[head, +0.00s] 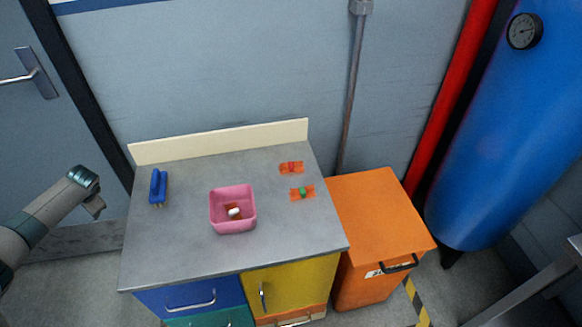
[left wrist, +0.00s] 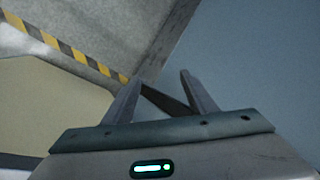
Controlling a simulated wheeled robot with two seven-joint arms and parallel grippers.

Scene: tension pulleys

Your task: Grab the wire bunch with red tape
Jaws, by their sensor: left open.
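An orange wire bunch with a red band (head: 291,168) lies at the back right of the grey worktop. A similar orange bunch with a green band (head: 303,193) lies just in front of it. My left gripper (head: 97,208) is at the left, off the worktop's left edge and far from both bunches. In the left wrist view its two fingers (left wrist: 157,88) are spread with nothing between them. My right gripper is not seen in either view.
A pink bin (head: 233,226) holding a white and reddish-brown item stands mid-worktop.

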